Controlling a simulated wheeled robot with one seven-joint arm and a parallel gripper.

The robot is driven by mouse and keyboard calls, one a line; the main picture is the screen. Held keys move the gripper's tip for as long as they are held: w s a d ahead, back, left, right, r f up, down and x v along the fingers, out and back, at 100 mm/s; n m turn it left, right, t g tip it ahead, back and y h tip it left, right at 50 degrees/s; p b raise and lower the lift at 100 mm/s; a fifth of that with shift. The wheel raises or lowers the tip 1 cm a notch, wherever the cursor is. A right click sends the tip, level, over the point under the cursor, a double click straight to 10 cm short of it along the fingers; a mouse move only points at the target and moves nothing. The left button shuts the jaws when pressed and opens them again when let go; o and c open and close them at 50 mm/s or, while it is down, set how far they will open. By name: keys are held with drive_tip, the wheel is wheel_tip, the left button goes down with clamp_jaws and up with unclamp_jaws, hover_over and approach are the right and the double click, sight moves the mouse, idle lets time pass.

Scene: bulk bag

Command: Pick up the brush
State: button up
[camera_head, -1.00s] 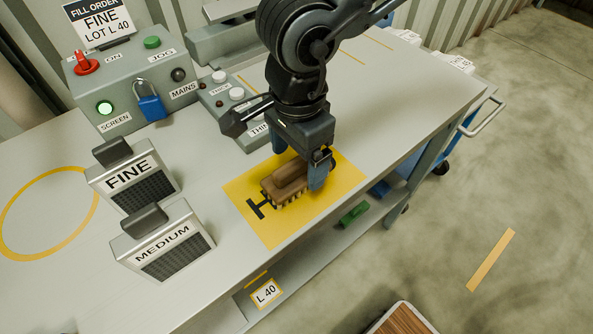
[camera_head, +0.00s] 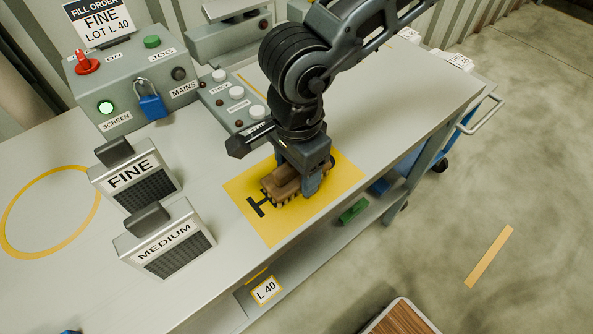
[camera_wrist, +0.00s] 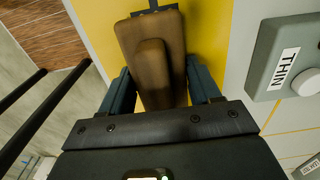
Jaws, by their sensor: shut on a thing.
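The brush (camera_head: 281,185) has a brown wooden body with a raised grip and bristles underneath. It sits on the yellow patch (camera_head: 338,183) on the bench. My gripper (camera_head: 298,184) is over it, pointing down, with its jaws shut on the brush from both sides. In the wrist view the brush (camera_wrist: 151,50) lies between the two blue-grey fingers of my gripper (camera_wrist: 160,90). I see no clear gap between the bristles and the yellow patch.
The FINE block (camera_head: 135,178) and MEDIUM block (camera_head: 165,240) stand left of the brush. A control box (camera_head: 130,90) with a blue padlock (camera_head: 151,106) and a button panel (camera_head: 232,100) stand behind. A green object (camera_head: 353,211) lies on the lower shelf. Bench right of the patch is clear.

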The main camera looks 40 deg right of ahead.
drive_tip(key=c, duration=0.3)
drive_tip(key=shift+r, duration=0.75)
wheel_tip(320, 180, up, 3)
drive_tip(key=shift+d+f+b, duration=0.1)
drive_tip(key=shift+d+b, duration=0.05)
drive_tip(key=shift+b, duration=0.35)
drive_tip(key=s+d+r+p, duration=0.1)
drive_tip(key=s+d+r, duration=0.4)
drive_tip(key=s, duration=0.5)
drive_tip(key=shift+d+r+p, duration=0.3)
drive_tip(key=shift+r+p, duration=0.1)
drive_tip(key=shift+r, duration=0.5)
